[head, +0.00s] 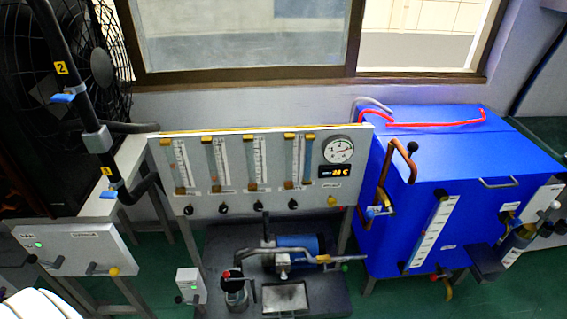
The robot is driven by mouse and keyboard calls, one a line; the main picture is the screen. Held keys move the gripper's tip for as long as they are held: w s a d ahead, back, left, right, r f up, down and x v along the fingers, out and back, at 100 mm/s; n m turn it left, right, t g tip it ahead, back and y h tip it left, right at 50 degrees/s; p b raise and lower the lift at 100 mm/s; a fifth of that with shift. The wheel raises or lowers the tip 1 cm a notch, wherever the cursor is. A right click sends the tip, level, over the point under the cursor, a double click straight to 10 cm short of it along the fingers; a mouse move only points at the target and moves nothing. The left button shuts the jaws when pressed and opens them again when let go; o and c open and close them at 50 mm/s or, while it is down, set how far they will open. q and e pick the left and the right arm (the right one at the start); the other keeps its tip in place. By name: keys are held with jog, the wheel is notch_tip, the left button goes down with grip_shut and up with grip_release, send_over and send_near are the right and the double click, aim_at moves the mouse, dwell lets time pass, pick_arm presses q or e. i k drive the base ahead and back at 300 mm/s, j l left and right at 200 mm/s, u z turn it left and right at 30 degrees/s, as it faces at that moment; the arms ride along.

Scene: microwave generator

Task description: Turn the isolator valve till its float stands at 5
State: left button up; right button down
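A grey panel (240,199) stands in the middle of the head view, with several upright flow tubes on it. The tubes from left to right are the first (180,165), second (216,162), third (257,162) and fourth (298,160). Below them are black knobs: first (188,210), second (223,208), third (258,206) and fourth (293,204). A yellow knob (332,201) sits at the panel's right. The labels are too small to read, so I cannot tell which is the isolator valve. The float heights are also unreadable. Neither gripper is in view.
A round gauge (338,150) and an orange digital display (335,171) are on the panel. A pump (297,250) stands below. A blue cabinet (470,165) with pipes is at right. A black pipe with blue-handled valves (80,100) and a grey box (75,250) are at left.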

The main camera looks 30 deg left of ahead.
aim_at(223, 208)
jog(key=u, duration=1.35)
